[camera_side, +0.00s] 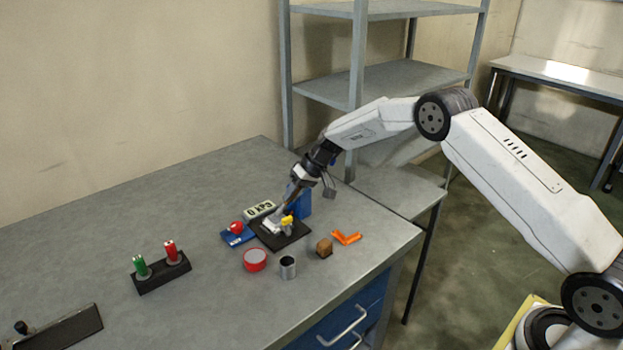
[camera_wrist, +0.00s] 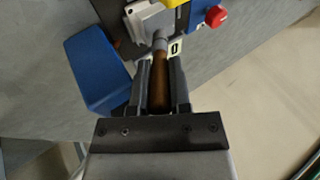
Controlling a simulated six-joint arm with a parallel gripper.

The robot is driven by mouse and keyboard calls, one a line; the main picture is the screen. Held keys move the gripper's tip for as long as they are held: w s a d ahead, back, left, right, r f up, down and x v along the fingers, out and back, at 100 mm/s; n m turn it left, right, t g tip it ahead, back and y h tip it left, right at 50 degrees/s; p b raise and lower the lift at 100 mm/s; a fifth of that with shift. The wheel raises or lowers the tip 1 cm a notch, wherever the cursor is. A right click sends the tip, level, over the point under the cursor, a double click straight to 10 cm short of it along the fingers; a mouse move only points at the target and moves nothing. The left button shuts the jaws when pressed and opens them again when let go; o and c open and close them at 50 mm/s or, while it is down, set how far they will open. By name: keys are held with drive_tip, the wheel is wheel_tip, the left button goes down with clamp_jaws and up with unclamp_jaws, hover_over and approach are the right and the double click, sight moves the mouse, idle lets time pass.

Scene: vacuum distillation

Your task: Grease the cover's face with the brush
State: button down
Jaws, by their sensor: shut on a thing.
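My gripper (camera_side: 284,209) is low over the black plate (camera_side: 294,238). In the wrist view my gripper (camera_wrist: 161,68) is shut on the brush's brown handle (camera_wrist: 160,92). The brush's pale ferrule end (camera_wrist: 160,43) points at a light grey, squarish part (camera_wrist: 143,23), which looks like the cover. The brush tip overlaps the edge of this part; I cannot tell whether they touch. In the side view the pale part (camera_side: 270,227) lies on the black plate beside a yellow piece (camera_side: 287,221). Any grease on its face is too small to tell.
A blue box (camera_side: 302,202) stands close behind the plate. A blue block with a red knob (camera_side: 237,229) and a gauge sign (camera_side: 260,209) are at its left. A red tin (camera_side: 255,260), metal cup (camera_side: 288,267), brown cube (camera_side: 324,248) and orange angle piece (camera_side: 346,237) stand in front.

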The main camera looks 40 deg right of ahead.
drive_tip(key=shift+w+a, duration=0.1)
drive_tip(key=shift+a, duration=0.15)
idle(0.3)
drive_tip(key=shift+a+f, duration=0.1)
drive_tip(key=shift+a, duration=1.55)
wheel_tip(320, 180, up, 6)
idle(0.6)
drive_tip(key=shift+r, duration=1.55)
